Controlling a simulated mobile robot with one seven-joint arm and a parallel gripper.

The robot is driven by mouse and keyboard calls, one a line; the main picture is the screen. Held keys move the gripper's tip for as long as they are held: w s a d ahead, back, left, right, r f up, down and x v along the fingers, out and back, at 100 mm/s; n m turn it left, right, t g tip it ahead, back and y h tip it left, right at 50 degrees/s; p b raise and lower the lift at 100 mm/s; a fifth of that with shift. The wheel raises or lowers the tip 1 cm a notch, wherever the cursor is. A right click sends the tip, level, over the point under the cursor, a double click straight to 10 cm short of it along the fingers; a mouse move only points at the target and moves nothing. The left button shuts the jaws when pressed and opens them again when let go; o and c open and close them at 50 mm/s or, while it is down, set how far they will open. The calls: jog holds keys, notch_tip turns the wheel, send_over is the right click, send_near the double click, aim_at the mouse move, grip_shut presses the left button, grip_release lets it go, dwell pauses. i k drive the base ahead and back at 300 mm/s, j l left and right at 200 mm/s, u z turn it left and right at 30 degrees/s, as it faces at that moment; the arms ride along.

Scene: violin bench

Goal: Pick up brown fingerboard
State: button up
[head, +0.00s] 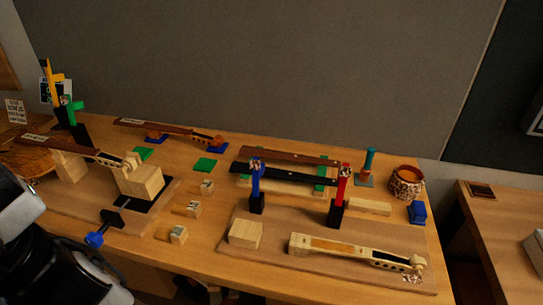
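A long brown fingerboard (290,155) lies at the back of a pale wooden rack (282,190) with green end pieces, near the middle of the bench. A black fingerboard (295,175) lies parallel in front of it, a small gap apart. Another brown board (150,127) lies farther left, on blue supports. A third brown board (58,145) lies along the violin neck at the far left. My black and white arm shows at the lower left, well away from the rack. My gripper's fingers do not show.
Upright blue (256,185) and red (341,190) clamps stand in front of the rack. A pale violin neck (350,252) lies on a board at the front. A teal-handled tool (368,165) and patterned pot (407,184) stand right. Small wooden blocks (194,209) dot the middle.

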aim_at(245, 150)
jog(key=j+z, duration=0.1)
jog(key=j, duration=0.35)
jog(key=k+j+z, duration=0.1)
jog(key=j, duration=0.3)
jog(key=j+z, duration=0.1)
jog(key=j, duration=0.35)
jog(key=k+j+z, duration=0.1)
jog(key=j, duration=0.3)
jog(key=k+j+z, duration=0.1)
jog(key=j, duration=0.35)
jog(key=k+j, duration=0.1)
jog(key=j, duration=0.3)
jog(key=k+j+z, duration=0.15)
jog(key=j, duration=0.25)
jog(key=i+l, duration=0.15)
jog(key=i, duration=0.5)
jog(key=i+l, duration=0.15)
jog(key=i, duration=0.55)
jog(key=z, duration=0.05)
